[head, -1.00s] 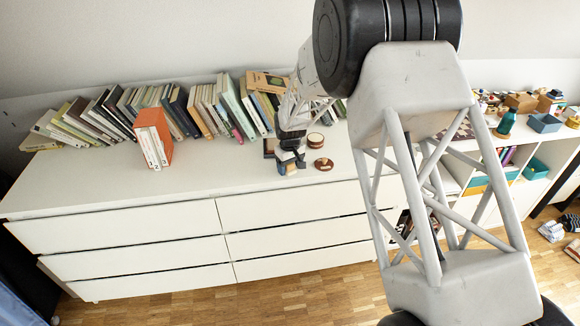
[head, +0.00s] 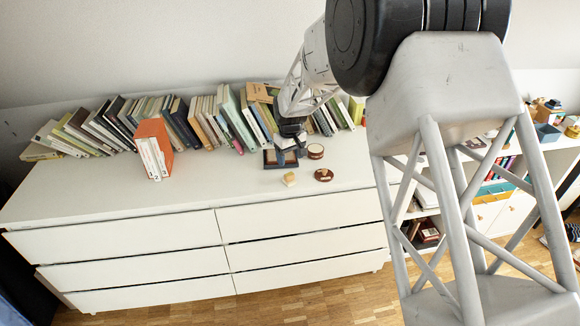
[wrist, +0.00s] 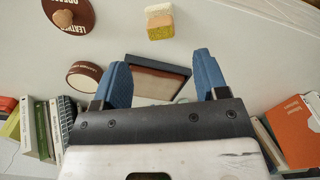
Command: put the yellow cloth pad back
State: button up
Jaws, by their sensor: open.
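The yellow cloth pad (wrist: 160,27) is a small block with a paler cream part, lying on the white dresser top. In the head view the pad (head: 289,179) sits near the front edge, left of a round brown lid. My gripper (wrist: 162,62) is open, its two blue fingers apart with nothing held between them. The pad lies beyond the fingertips, apart from them. A dark-rimmed shallow tray (wrist: 135,60) with a brown inside shows between and behind the fingers. In the head view my gripper (head: 287,152) is over the tray (head: 267,163), hiding part of it.
The brown lid (head: 323,174) with a knob and a round tin (head: 315,151) stand to the right. A row of books (head: 200,120) lines the wall behind, and an orange slipcase (head: 154,147) stands at left. The dresser top (head: 100,195) is clear at front left.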

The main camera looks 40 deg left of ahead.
jog(key=shift+r, duration=1.35)
jog(key=shift+d, duration=0.1)
